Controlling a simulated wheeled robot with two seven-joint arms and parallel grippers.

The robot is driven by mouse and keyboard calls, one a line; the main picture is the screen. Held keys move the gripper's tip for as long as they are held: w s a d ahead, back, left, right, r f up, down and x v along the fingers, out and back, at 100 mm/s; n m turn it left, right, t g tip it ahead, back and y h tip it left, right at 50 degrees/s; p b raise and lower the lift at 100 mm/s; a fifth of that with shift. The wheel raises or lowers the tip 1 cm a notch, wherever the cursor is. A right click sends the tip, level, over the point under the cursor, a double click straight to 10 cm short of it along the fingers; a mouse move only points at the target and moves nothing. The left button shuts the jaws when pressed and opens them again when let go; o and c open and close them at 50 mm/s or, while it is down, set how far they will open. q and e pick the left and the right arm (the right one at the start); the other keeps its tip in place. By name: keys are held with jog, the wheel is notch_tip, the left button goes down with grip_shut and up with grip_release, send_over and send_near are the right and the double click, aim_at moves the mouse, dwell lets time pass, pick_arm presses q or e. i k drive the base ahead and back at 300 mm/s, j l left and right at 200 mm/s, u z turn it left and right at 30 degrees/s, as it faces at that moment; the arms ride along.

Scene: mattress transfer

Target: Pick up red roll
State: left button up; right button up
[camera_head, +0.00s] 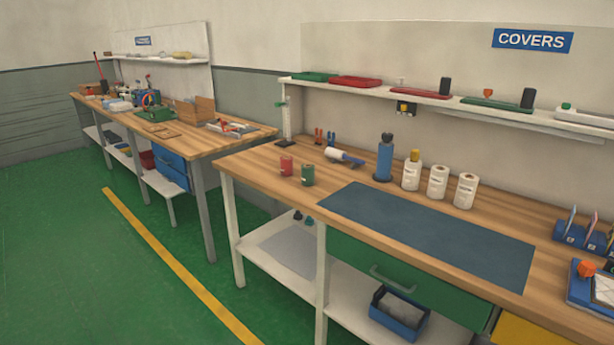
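A small red roll (286,166) stands upright on the wooden workbench (262,155) near its left end. A green roll (308,175) of similar size stands just to its right, a little nearer the front edge, with a small gap between them. The red roll is fully visible, and nothing is touching it. Neither of my grippers shows in the head view.
A white-and-blue roller tool (343,157) lies behind the rolls. A dark mat (428,235) covers the middle. A shelf (445,104) hangs above. Green floor (60,240) is free at left.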

aim_at(287, 162)
jog(key=i+j, duration=0.25)
jog(key=i, duration=0.15)
jog(key=i+j, duration=0.25)
jog(key=i+j+u, duration=0.1)
jog(key=i+j, duration=0.15)
jog(key=i, duration=0.25)
